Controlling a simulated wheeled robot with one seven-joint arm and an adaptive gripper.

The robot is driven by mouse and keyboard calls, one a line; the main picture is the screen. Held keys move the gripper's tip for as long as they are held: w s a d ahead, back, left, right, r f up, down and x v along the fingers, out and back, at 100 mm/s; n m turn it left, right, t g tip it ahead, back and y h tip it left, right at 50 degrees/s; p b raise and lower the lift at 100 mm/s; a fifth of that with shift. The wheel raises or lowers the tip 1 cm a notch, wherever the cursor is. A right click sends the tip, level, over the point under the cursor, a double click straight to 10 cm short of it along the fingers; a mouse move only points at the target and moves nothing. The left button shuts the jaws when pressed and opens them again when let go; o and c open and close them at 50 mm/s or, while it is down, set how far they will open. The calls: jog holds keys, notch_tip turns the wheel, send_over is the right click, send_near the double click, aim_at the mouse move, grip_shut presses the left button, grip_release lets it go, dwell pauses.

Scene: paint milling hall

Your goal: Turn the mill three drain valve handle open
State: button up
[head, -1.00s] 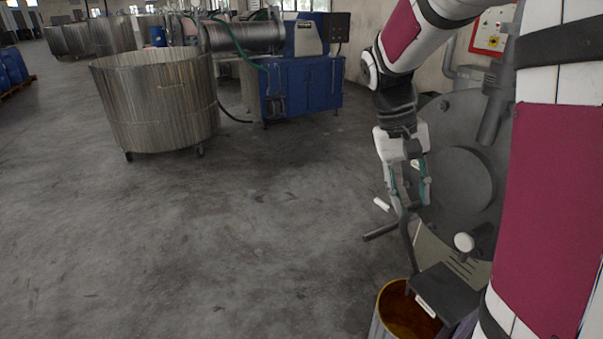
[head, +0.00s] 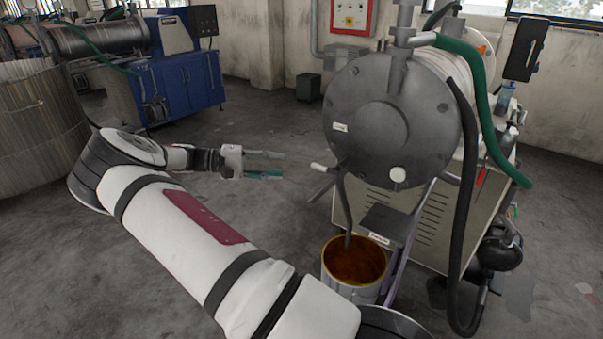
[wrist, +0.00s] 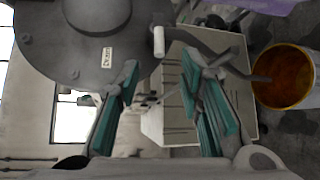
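The mill (head: 385,120) has a round grey end cover with a small label (head: 340,127). Low on the cover's left is a short handle with a white grip (head: 318,167), pointing left. A dark bar (head: 322,191) sticks out just below it. In the wrist view the white grip (wrist: 158,41) shows beyond the fingertips, against the grey cover. My gripper (head: 282,164) is open and empty, left of the handle and apart from it in the head view. Its teal-padded fingers (wrist: 160,62) are spread in the wrist view.
A yellow-rimmed bucket (head: 327,262) of orange-brown liquid stands below the cover, under a dark spout (head: 386,222). A white round knob (head: 398,174) sits right of the handle. Dark and green hoses (head: 480,110) run down the mill's right side.

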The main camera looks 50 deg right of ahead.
aim_at(315, 167)
jog(key=p+x, duration=0.3)
jog(key=x, duration=1)
jog(key=shift+w+d, duration=0.1)
jog(key=shift+d, duration=0.1)
grip_shut()
